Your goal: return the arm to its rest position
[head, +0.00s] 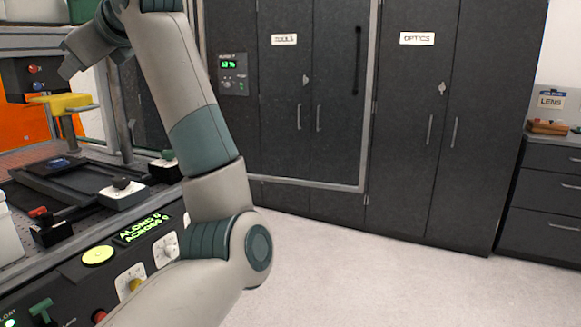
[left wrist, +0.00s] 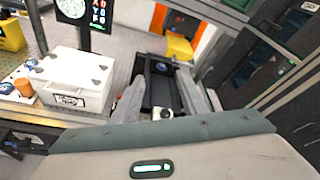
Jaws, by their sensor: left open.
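My left arm (head: 185,95) rises from the bottom of the head view, bends at a grey and teal elbow and reaches up over the right side of the instrument bench. Its wrist end is at the upper left of the head view, partly cut off by the top edge. In the left wrist view my left gripper (left wrist: 165,92) has its two grey fingers apart with nothing between them. Beyond the fingers is a black stage frame (left wrist: 148,84) with a small blue part on it. My right gripper is in neither view.
The bench's control panel (head: 97,256) lies close beside my elbow. A yellow-topped post (head: 68,104) stands near the wrist. The left wrist view shows a white box (left wrist: 75,72) and a dark display. Dark cabinets (head: 410,120) stand behind; the floor (head: 370,275) at right is clear.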

